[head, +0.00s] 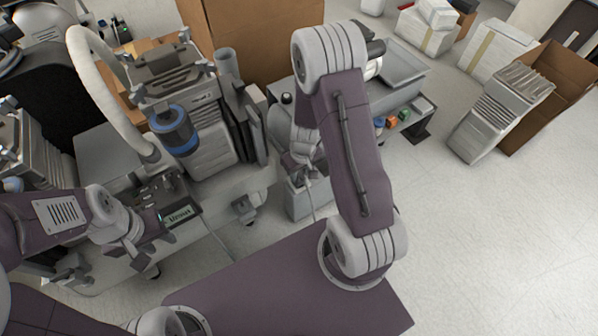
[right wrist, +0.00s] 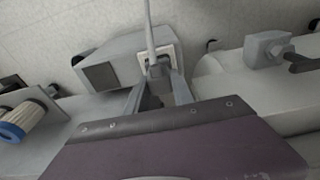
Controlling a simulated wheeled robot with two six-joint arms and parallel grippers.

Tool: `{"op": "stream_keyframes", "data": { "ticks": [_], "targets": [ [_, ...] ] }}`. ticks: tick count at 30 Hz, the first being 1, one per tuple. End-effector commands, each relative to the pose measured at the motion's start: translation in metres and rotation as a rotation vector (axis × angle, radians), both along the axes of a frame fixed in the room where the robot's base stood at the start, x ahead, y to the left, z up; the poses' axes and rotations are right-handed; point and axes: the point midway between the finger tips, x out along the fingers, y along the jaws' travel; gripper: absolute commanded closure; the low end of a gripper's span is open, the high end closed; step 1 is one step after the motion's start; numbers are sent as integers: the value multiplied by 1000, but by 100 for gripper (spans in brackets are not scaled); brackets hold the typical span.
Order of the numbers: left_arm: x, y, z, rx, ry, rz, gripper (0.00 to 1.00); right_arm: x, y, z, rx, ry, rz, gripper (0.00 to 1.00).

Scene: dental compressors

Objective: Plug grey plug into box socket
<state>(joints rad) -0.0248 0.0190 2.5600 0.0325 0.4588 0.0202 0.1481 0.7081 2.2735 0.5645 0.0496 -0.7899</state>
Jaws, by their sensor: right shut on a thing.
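The grey plug (right wrist: 158,74) is between the fingers of my right gripper (right wrist: 158,90) in the right wrist view, with a pale cable (right wrist: 149,28) running up from it. The light socket frame (right wrist: 143,53) on the grey box (right wrist: 108,52) lies directly behind the plug. I cannot tell whether the plug is inside the socket. In the head view the box (head: 308,204) stands on the floor below my right gripper (head: 304,176), and the plug is too small to make out. My left gripper (head: 138,250) is beside the display unit (head: 178,216), its finger gap unclear.
A compressor with a blue-banded cylinder (head: 175,132) stands on the bench at left, with a thick white hose (head: 95,85). A low table with a grey tray (head: 400,66) is behind my right arm.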

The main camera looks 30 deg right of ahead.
Motion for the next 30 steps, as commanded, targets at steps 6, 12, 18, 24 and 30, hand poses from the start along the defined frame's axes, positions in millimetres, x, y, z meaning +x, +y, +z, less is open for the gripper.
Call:
{"op": "stream_keyframes", "data": {
  "ticks": [6,12,18,24,30],
  "targets": [
    [0,0,0,0,0,0,64,0,0,0,0,0,0,100],
    [0,0,-4,0,0,0,64,0,0,-4,0,0,-2,100],
    [0,0,-5,0,0,0,64,0,0,-4,0,0,0,100],
    [0,0,-5,0,0,0,64,0,0,-4,0,0,0,100],
    [0,0,-6,0,0,0,64,0,0,-5,0,0,0,100]
  ]
}}
